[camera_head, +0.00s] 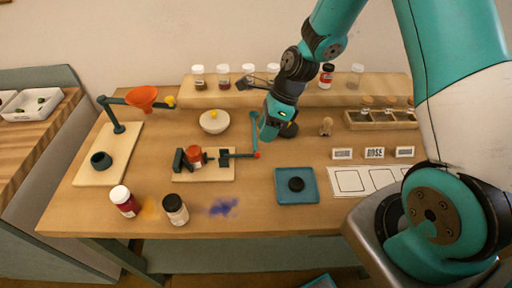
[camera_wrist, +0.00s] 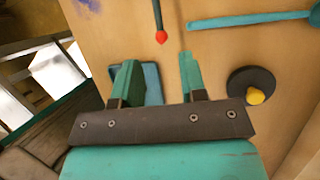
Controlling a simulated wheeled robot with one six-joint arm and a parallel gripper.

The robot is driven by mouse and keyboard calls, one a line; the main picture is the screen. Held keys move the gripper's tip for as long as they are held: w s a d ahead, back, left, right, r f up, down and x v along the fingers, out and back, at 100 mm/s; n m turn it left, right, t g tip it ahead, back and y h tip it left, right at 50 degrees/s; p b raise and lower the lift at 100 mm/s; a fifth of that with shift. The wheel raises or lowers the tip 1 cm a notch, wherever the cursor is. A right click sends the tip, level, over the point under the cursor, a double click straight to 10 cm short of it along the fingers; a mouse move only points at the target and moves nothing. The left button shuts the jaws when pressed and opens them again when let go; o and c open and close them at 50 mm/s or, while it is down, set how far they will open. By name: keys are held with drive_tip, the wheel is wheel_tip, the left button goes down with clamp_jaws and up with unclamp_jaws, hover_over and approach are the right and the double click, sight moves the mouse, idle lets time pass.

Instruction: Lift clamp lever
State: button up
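The clamp (camera_head: 183,160) stands on a pale board and holds a red-orange jar (camera_head: 195,157). Its dark lever (camera_head: 238,155) reaches right to a red tip (camera_head: 257,155). In the wrist view the lever (camera_wrist: 157,14) ends in the red tip (camera_wrist: 161,37), beyond my fingertips and between their lines. My gripper (camera_head: 268,132) is above the table, behind and right of the tip. In the wrist view my gripper (camera_wrist: 158,78) has its two teal fingers apart, with nothing between them. I cannot tell its exact height; the clamp body is outside the wrist view.
A teal stick-like tool (camera_wrist: 250,18) lies close behind the lever. A black disc with a yellow knob (camera_wrist: 252,88) is right of my fingers. A blue tray (camera_head: 310,193) with a black item sits front right. Jars (camera_head: 175,210) stand at the front left.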

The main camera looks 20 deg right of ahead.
sight(242, 155)
drive_tip(key=x, duration=0.7)
drive_tip(key=shift+f+p, duration=0.15)
drive_tip(key=shift+p, duration=0.2)
clamp_jaws()
